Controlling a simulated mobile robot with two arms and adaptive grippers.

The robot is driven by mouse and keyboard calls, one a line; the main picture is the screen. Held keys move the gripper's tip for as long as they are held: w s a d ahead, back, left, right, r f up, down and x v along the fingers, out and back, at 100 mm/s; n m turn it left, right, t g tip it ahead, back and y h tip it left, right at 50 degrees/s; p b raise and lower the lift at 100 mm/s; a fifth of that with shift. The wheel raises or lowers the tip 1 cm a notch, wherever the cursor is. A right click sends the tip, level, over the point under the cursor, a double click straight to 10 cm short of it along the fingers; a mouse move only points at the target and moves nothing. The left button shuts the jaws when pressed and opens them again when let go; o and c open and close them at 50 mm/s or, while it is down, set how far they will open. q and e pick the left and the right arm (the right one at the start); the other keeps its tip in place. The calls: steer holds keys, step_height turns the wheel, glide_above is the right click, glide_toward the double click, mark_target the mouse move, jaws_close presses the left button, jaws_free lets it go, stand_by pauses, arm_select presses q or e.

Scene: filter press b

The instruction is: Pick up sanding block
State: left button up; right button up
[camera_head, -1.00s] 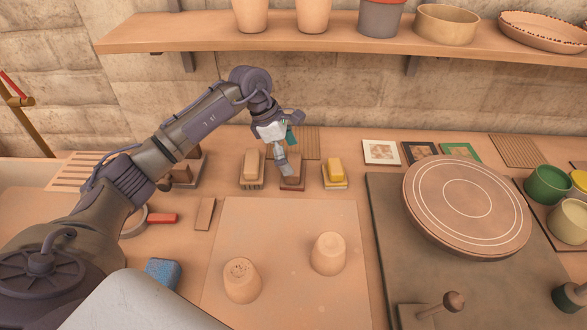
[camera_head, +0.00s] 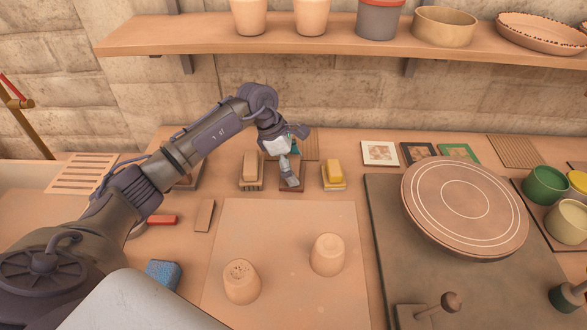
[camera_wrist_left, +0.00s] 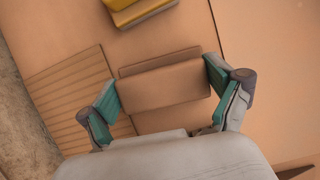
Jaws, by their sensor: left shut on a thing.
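The sanding block is a brown block (camera_wrist_left: 165,86) between the two teal-padded fingers in the left wrist view. It sits over a darker brown base, which shows at the fingertips in the head view (camera_head: 291,188). My left gripper (camera_head: 290,172) reaches down from above, with a finger at each end of the block, and is shut on it. In the left wrist view the gripper (camera_wrist_left: 167,92) spans the block's length. The fingers hide most of the block in the head view. I cannot tell whether it is clear of the base. My right gripper is not in view.
A ridged board (camera_wrist_left: 75,90) lies behind. A shelf (camera_head: 330,40) runs above.

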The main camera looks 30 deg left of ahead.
mark_target(294, 164)
arm_select(q)
steer(key=shift+r, duration=0.5)
step_height(294, 164, up, 3)
steer(key=shift+w+f+b, duration=0.1)
steer(key=shift+f+b, duration=0.05)
steer(key=shift+b, duration=0.45)
steer(key=s+d+r+b, duration=0.1)
steer(key=s+d+r, duration=0.3)
steer(key=d+r, duration=0.3)
steer(key=d, duration=0.4)
steer(key=shift+s+r+b, duration=0.15)
steer(key=shift+b, duration=0.25)
steer(key=o, duration=0.7)
steer(key=shift+c, duration=0.2)
steer(key=c, duration=0.5)
